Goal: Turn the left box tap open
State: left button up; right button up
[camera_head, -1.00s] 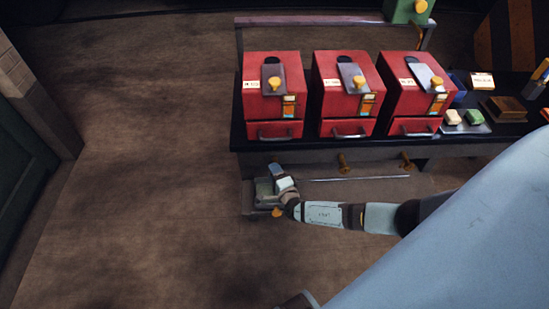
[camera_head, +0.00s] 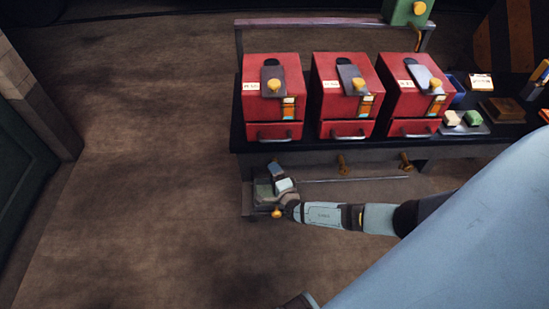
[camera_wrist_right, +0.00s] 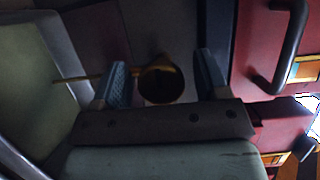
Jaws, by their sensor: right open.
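Three red boxes stand in a row on the bench; the left box (camera_head: 270,90) has a grey plate with a yellow knob on top and a drawer handle in front. My right gripper (camera_head: 277,172) is below the front of the left box, at the bench's front edge. In the right wrist view its two blue-padded fingers are open, with a dark round tap end with a yellow rim (camera_wrist_right: 160,82) between them. A thin yellow bar (camera_wrist_right: 78,77) reaches left from there. In the head view this left tap is hidden by the gripper. I cannot tell whether the fingers touch it.
Brass taps show under the middle box (camera_head: 343,164) and the right box (camera_head: 407,161). The floor at left is clear.

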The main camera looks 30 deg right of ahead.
pick_arm(q)
jog(key=shift+r+p, duration=0.4)
jog(key=shift+p, duration=0.65)
pick_arm(e)
jog(key=s+a, duration=0.2)
jog(key=s, duration=1.1)
jog(key=shift+s, duration=0.35)
pick_arm(q)
jog(key=shift+s+a, duration=0.1)
pick_arm(e)
jog(key=shift+a, duration=0.1)
